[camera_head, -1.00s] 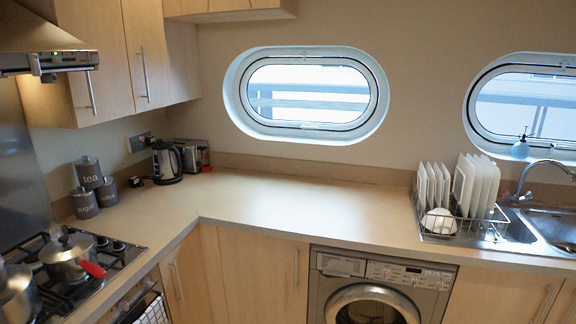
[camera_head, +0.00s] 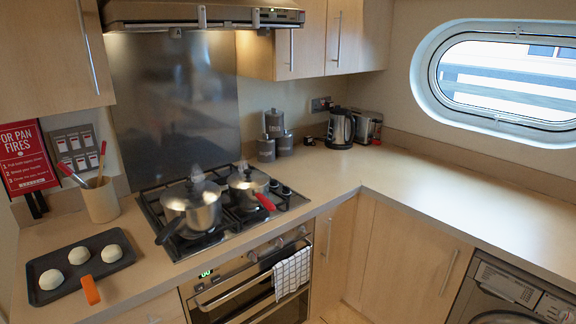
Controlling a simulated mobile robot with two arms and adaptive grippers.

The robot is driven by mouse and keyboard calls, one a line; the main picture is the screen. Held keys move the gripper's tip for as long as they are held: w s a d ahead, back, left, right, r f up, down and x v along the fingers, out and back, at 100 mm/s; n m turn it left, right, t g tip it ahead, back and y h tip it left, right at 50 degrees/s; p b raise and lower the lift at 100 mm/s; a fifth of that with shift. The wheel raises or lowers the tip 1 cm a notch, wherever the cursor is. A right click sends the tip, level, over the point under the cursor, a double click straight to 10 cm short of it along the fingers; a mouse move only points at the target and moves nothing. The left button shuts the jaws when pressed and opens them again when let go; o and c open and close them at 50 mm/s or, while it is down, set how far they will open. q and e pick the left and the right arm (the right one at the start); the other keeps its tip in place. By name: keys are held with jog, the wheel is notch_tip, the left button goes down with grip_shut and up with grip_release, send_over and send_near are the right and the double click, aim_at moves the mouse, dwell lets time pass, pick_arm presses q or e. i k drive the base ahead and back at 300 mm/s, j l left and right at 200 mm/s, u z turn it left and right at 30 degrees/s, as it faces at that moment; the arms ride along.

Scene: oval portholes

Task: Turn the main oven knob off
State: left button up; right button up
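The built-in oven (camera_head: 235,290) stands under the counter in the middle of the view, with a lit green display (camera_head: 207,272) on its front panel. Several small round knobs (camera_head: 280,243) sit in a row on that panel, right of the display. They are too small to read their labels or settings, and I cannot tell which is the main oven knob. A checked towel (camera_head: 292,272) hangs on the oven door handle, just below the knobs. Neither of my grippers shows in the view.
Two steaming pots, one at the front left (camera_head: 191,208) and one behind (camera_head: 248,187), stand on the gas hob (camera_head: 218,232). A dark tray (camera_head: 80,264) with dough balls and an orange-handled tool lies at left. The right counter is mostly clear.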

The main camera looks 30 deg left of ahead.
aim_at(301, 229)
jog(key=u, duration=1.35)
